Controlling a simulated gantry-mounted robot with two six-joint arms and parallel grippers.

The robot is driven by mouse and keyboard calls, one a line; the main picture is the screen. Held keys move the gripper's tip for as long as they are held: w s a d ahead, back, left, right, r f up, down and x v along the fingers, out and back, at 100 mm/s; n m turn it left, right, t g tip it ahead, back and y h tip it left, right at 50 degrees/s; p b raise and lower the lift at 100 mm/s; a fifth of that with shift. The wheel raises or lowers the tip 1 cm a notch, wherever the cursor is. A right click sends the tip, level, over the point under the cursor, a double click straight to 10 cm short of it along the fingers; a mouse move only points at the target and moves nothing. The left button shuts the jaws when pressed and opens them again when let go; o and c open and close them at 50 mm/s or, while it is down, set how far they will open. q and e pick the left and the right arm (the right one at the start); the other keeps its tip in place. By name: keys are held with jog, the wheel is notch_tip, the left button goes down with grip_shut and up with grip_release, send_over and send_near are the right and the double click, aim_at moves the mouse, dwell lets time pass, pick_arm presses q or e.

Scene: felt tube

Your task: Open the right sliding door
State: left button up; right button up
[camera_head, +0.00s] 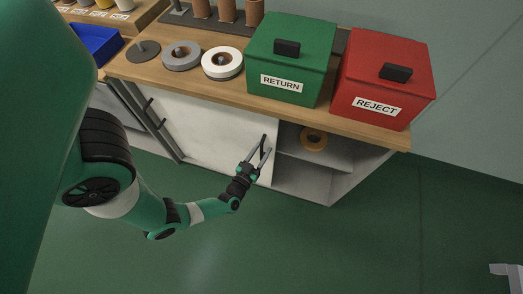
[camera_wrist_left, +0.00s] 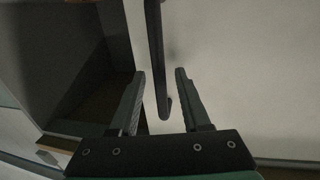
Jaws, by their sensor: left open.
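The right sliding door (camera_head: 212,135) is a white panel on the front of the cabinet. It also fills the right of the left wrist view (camera_wrist_left: 245,75). Its black bar handle (camera_head: 264,142) is near the door's right edge. My left gripper (camera_head: 258,155) is open at this handle. In the left wrist view the handle (camera_wrist_left: 155,45) runs between the two spread fingers, apart from both. To the right of the door, an open bay (camera_head: 300,170) shows a shelf. My right gripper is not in view.
A yellow-brown ring (camera_head: 314,139) lies on the bay's shelf. A green RETURN bin (camera_head: 290,60) and a red REJECT bin (camera_head: 385,75) stand on the wooden top, with rolls (camera_head: 222,63) and a blue tray (camera_head: 94,43) further left.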

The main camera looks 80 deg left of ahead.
pick_arm(q)
jog(key=shift+d, duration=0.15)
jog(key=shift+s+d+r, duration=0.1)
jog(key=shift+s+d, duration=0.1)
jog(key=shift+d, duration=0.15)
jog(key=p+v, duration=0.2)
jog(key=v, duration=0.3)
jog(key=shift+s+d, duration=0.1)
jog(key=shift+d, duration=0.05)
jog(key=shift+p+v, duration=0.5)
jog(key=shift+v, duration=2.15)
jog(key=shift+s, duration=0.1)
